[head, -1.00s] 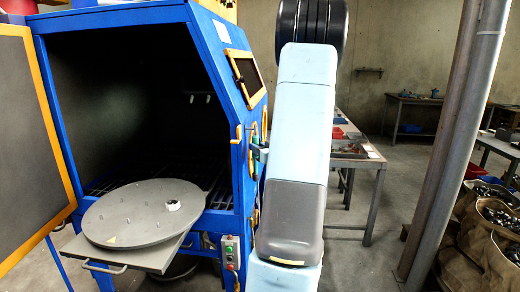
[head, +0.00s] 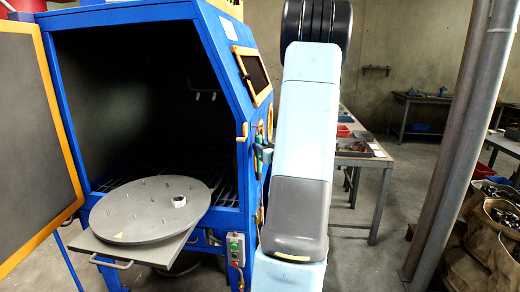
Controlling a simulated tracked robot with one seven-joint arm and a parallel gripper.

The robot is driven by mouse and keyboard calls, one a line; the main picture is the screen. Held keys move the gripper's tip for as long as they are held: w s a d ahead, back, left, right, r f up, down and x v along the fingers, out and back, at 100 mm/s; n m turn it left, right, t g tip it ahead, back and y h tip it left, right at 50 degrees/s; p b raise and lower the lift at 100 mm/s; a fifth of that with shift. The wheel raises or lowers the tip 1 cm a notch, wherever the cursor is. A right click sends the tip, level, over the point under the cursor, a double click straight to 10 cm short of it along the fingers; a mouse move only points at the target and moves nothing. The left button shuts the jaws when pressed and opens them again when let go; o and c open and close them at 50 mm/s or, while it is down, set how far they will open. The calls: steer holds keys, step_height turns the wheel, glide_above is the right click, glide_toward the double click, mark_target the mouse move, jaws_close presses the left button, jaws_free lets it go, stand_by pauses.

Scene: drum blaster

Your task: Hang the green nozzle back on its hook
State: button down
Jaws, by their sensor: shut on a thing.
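The green nozzle (head: 267,155) shows as a small green piece at the right side of the blue blast cabinet (head: 228,100), just left of my arm. My gripper (head: 259,149) is mostly hidden behind my pale blue arm; only a small dark part shows, and it is shut on the nozzle. Yellow hooks stand out from the cabinet side: one (head: 243,132) is at the front corner, left of the nozzle, and another (head: 261,130) is just above it. I cannot tell whether the nozzle touches a hook.
The cabinet door (head: 35,140) stands open at left. A round grey turntable (head: 140,222) with pegs and a white ring (head: 179,201) sticks out in front. A control box (head: 235,249) is below. A grey post (head: 455,150) and sacks (head: 490,240) stand at right.

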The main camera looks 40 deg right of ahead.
steer(key=c, duration=0.8)
jaws_free()
steer(key=shift+s, duration=0.1)
steer(key=s, duration=0.4)
steer(key=s+a, duration=0.1)
steer(key=s, duration=0.8)
steer(key=shift+s+a+f, duration=0.15)
steer(key=shift+s+a, duration=0.15)
